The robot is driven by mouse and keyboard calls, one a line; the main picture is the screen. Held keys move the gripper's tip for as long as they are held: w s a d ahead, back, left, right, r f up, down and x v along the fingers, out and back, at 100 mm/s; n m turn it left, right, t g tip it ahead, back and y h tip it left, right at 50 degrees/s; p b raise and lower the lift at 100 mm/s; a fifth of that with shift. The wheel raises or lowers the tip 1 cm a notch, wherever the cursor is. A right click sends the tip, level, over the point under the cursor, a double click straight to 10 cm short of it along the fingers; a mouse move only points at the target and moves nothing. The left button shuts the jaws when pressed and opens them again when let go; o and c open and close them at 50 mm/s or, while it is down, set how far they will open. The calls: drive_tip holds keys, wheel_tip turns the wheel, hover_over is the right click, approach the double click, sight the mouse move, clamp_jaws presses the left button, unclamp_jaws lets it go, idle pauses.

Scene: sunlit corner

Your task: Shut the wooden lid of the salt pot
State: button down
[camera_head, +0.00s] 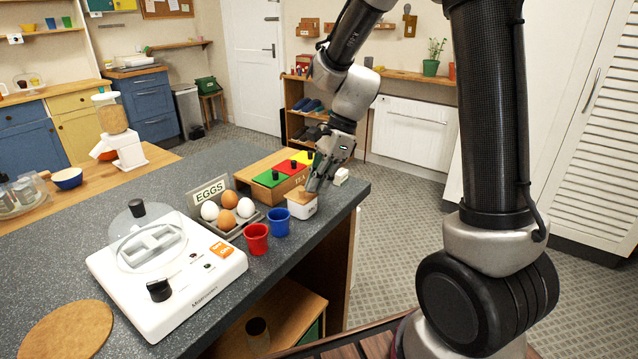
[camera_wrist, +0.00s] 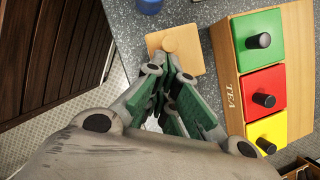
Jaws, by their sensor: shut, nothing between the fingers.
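The salt pot (camera_head: 303,211) is a small white pot near the right edge of the dark speckled counter. Its pale wooden lid (camera_head: 297,196) appears to lie flat over the top; a small gap could not be made out. My gripper (camera_head: 312,189) is shut and empty, pointing down at the lid. In the wrist view its fingertips (camera_wrist: 173,66) overlap the lid's near edge and hide part of it. I cannot tell whether they touch it.
A wooden tea box (camera_head: 262,166) with green, red and yellow lids stands close beside the pot. Blue (camera_head: 278,222) and red (camera_head: 256,238) cups, an egg tray (camera_head: 220,231) and a white appliance (camera_head: 166,270) are to the left. A small white object (camera_head: 341,176) is behind my gripper.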

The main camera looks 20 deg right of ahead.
drive_tip(key=shift+w+d, duration=0.45)
drive_tip(key=d, duration=0.4)
drive_tip(key=shift+w+r, duration=0.1)
drive_tip(key=shift+r, duration=0.15)
drive_tip(key=v, duration=0.9)
drive_tip(key=s+d+r+n+t+h, duration=0.2)
drive_tip(key=s+d+n, duration=0.1)
drive_tip(key=s+n, duration=0.5)
drive_tip(key=s+d+r+n+t+h, duration=0.2)
drive_tip(key=s+d+n, duration=0.2)
drive_tip(key=s+n, duration=0.5)
drive_tip(key=s, duration=0.6)
drive_tip(key=shift+d+r+t+h, duration=0.2)
drive_tip(key=shift+r+t+h, duration=0.1)
drive_tip(key=shift+r+t, duration=0.1)
drive_tip(key=c, duration=2.2)
unclamp_jaws()
